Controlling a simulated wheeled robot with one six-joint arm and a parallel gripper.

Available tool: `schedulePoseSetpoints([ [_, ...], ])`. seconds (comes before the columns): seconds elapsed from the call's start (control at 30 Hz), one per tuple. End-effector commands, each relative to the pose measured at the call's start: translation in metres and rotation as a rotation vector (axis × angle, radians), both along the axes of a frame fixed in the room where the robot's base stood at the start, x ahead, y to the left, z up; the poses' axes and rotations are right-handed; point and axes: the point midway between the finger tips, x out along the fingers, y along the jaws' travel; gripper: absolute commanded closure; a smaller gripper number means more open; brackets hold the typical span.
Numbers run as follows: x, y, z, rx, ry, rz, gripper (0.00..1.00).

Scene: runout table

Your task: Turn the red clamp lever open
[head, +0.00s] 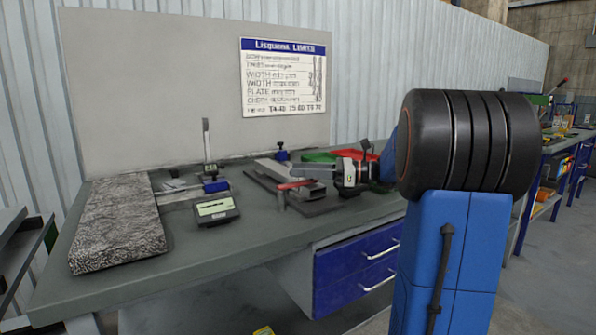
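The red clamp lever (294,186) is a short red bar at the front left of a dark fixture plate (318,207) on the bench. It lies roughly level on a small upright post. My gripper (294,171) reaches in from the right, its grey fingers pointing left. In the picture its fingertips are just above and behind the lever; whether they touch it I cannot tell. The fingers overlap in this view, so I cannot see a gap between them. Part of the fixture is hidden behind my gripper.
A rough grey stone slab (118,222) lies on the left of the bench (250,245). A gauge stand (206,150) and a small digital readout (217,208) stand beside it. Red (352,154) and green (318,157) trays lie behind my gripper. The bench front is mostly clear.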

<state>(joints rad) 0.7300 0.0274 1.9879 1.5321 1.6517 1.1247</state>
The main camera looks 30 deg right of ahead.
Motion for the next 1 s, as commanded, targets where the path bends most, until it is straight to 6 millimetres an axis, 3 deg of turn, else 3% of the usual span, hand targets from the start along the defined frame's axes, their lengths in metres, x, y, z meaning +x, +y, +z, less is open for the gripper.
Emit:
schedulePoseSetpoints([
  [0.2,0.0073,0.0104,0.0,0.0,0.0,0.0,0.61],
  [0.5,0.008,0.011,0.0,0.0,0.0,0.0,0.61],
  [0.67,0.0079,0.0109,0.0,0.0,0.0,0.0,1.0],
  [1.0,0.0064,0.0102,0.0004,0.001,-0.001,-0.02,1.0],
])
